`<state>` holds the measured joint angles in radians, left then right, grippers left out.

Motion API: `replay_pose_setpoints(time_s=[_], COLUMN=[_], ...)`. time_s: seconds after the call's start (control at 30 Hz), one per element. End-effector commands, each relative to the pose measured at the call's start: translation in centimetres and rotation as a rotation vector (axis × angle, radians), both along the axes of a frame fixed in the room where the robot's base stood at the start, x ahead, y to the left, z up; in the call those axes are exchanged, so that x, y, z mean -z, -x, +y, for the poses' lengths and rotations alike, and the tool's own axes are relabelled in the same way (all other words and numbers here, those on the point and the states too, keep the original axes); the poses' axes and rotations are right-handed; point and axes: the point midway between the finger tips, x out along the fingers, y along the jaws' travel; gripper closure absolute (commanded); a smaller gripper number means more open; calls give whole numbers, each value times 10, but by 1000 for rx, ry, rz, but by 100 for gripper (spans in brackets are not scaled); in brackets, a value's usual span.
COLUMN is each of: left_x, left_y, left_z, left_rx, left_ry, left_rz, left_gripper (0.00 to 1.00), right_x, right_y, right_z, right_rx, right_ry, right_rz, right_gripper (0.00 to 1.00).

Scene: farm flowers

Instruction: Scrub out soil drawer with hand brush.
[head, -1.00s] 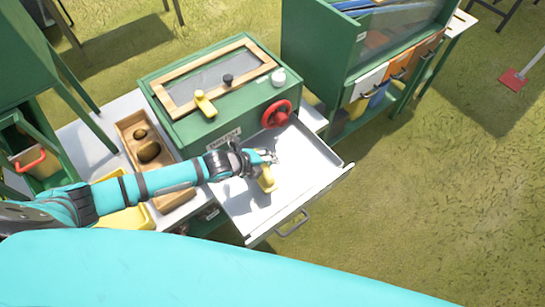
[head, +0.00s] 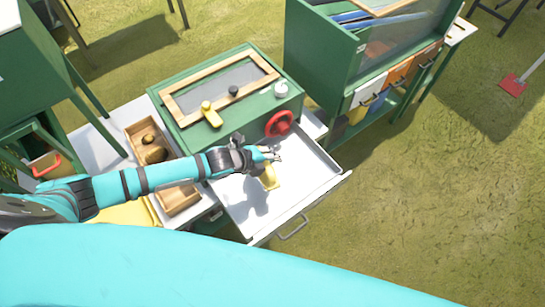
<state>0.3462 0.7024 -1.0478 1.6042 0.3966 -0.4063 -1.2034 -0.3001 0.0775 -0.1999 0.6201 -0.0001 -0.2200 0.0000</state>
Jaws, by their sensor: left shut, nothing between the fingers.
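The soil drawer (head: 318,178) is a shallow white tray pulled out from the front of a green box (head: 222,136). A small yellow object (head: 269,177), which looks like the hand brush, is in the drawer area just below my left gripper; its bristles cannot be made out. My left gripper (head: 276,153) is shut and empty over the back part of the drawer, near the red wheel. The gripper and wrist hide part of the drawer, and a shadow falls on its floor. My right gripper is not in view.
A red handwheel (head: 279,123) sticks out from the box front above the drawer. A wooden tray (head: 178,196) stands left of the box on the white table. A green cabinet (head: 325,55) stands behind at the right. Grass lies open right of the drawer.

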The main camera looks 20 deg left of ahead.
Motion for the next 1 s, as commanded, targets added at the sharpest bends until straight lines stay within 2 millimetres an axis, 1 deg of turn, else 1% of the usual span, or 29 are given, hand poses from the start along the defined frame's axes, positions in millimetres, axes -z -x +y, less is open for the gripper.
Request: replay_pose_setpoints(time_s=[0.17,0.37,0.43,0.57,1.0], left_x=[-3,-21,-23,-30,-30], left_y=[0,-1,-1,0,0], left_z=[0,0,0,0,0], left_rx=[0,0,1,1,0], left_ry=[1,0,1,0,1], left_rz=[-1,-2,-3,-1,-1], left_gripper=[100,100,100,100,100], right_x=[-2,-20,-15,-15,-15], right_y=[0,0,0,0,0], right_z=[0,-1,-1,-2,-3], right_rx=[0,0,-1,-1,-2], right_ry=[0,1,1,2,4], right_rz=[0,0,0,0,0], right_gripper=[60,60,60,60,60])
